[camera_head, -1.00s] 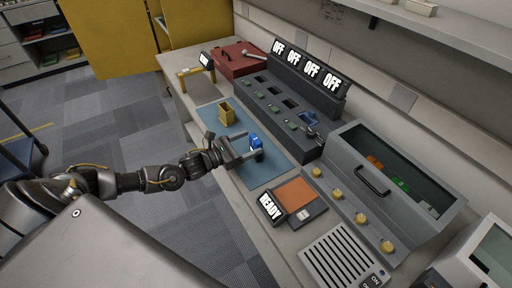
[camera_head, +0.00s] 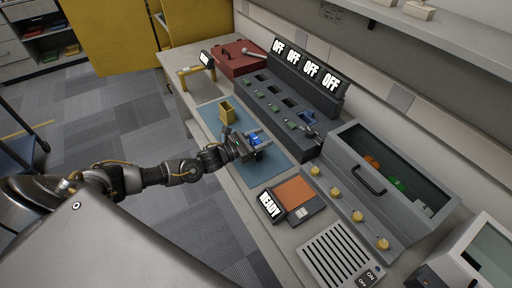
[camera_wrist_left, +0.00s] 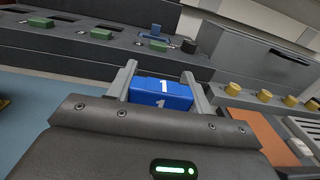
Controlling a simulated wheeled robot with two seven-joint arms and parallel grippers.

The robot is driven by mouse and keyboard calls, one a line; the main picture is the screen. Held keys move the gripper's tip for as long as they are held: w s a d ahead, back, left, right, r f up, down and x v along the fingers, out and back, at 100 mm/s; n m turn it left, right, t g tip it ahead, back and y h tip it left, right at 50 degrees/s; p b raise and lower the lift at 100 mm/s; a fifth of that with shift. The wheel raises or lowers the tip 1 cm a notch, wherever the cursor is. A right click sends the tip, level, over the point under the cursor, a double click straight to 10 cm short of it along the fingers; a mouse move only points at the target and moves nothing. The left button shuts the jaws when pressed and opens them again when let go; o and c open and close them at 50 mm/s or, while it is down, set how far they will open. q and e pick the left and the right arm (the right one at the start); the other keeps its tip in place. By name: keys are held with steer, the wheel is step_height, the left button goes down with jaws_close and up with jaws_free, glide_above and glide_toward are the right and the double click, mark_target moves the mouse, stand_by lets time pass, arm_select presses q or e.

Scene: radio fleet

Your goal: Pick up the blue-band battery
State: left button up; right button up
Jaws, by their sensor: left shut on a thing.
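The battery with the blue band (camera_wrist_left: 161,92) is between the fingers of my left gripper (camera_wrist_left: 161,80) in the left wrist view, with the number 1 on its faces. In the head view the left gripper (camera_head: 258,140) is shut on the battery (camera_head: 256,140) above the blue mat (camera_head: 264,170). The battery's lower part is hidden by the gripper. My right gripper does not show.
Behind is a grey charger rack (camera_head: 290,104) with OFF displays. A READY display (camera_head: 269,206) with an orange pad (camera_head: 295,193) and a glass-topped case (camera_head: 390,170) are to the right.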

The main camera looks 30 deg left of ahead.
arm_select(q)
steer(key=shift+c, duration=0.8)
steer(key=shift+r, duration=0.15)
steer(key=shift+r, duration=0.25)
steer(key=s+a+r+b, duration=0.4)
steer(key=a+r+b, duration=0.3)
steer(key=a+r, duration=0.5)
steer(key=shift+a+r, duration=0.15)
steer(key=shift+a, duration=0.6)
